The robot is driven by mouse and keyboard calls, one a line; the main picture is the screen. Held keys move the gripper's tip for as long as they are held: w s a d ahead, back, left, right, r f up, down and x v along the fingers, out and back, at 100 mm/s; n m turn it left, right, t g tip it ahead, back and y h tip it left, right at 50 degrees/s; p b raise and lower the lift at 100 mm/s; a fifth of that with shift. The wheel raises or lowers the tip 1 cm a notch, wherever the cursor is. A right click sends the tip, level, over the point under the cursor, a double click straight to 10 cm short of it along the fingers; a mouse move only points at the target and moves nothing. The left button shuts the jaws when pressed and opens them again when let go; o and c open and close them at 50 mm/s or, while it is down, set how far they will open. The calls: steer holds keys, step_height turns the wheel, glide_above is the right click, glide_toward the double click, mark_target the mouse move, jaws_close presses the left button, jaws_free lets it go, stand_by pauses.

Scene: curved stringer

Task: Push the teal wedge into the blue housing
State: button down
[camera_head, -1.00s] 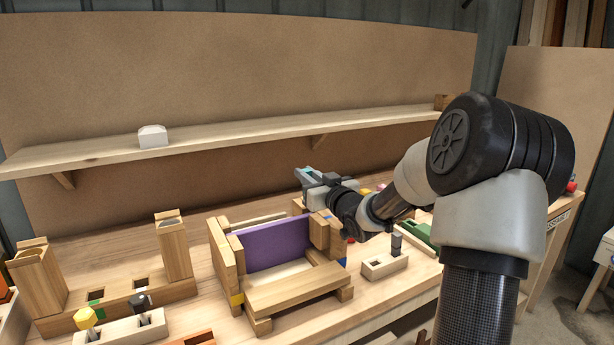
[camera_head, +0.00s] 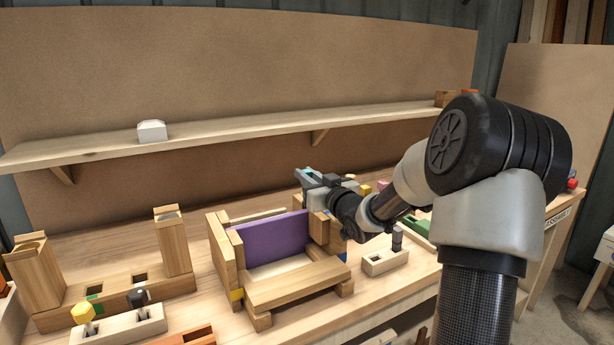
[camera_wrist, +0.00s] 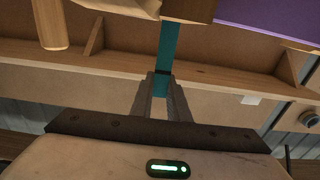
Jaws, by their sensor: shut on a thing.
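The teal wedge (camera_wrist: 168,48) is a narrow teal strip gripped between my fingertips (camera_wrist: 160,78) in the wrist view. Its far end meets a wooden part at the top, and I cannot tell how far in it sits. In the head view my gripper (camera_head: 318,180) is behind the right posts of a wooden frame, with a bit of teal (camera_head: 309,174) showing at its tip. The likely blue housing is the right-hand wooden post (camera_head: 319,228), with a blue mark (camera_head: 342,257) low on it. Its opening is hidden.
A purple panel (camera_head: 265,240) stands inside the frame, whose left side has a yellow mark. A small block with a dark peg (camera_head: 397,238) stands at right. Slotted wooden holders (camera_head: 117,300) fill the left. A shelf (camera_head: 230,129) runs behind.

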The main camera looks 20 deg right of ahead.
steer(key=shift+f+b, duration=1.15)
steer(key=shift+f, duration=0.4)
steer(key=c, duration=1.6)
jaws_free()
steer(key=s, duration=0.5)
steer(key=s+d+p, duration=0.1)
steer(key=s, duration=0.5)
steer(key=s+p, duration=0.1)
steer(key=s, duration=0.5)
steer(key=shift+s+d+f, duration=0.15)
steer(key=shift+s+f, duration=0.05)
steer(key=shift+f, duration=0.05)
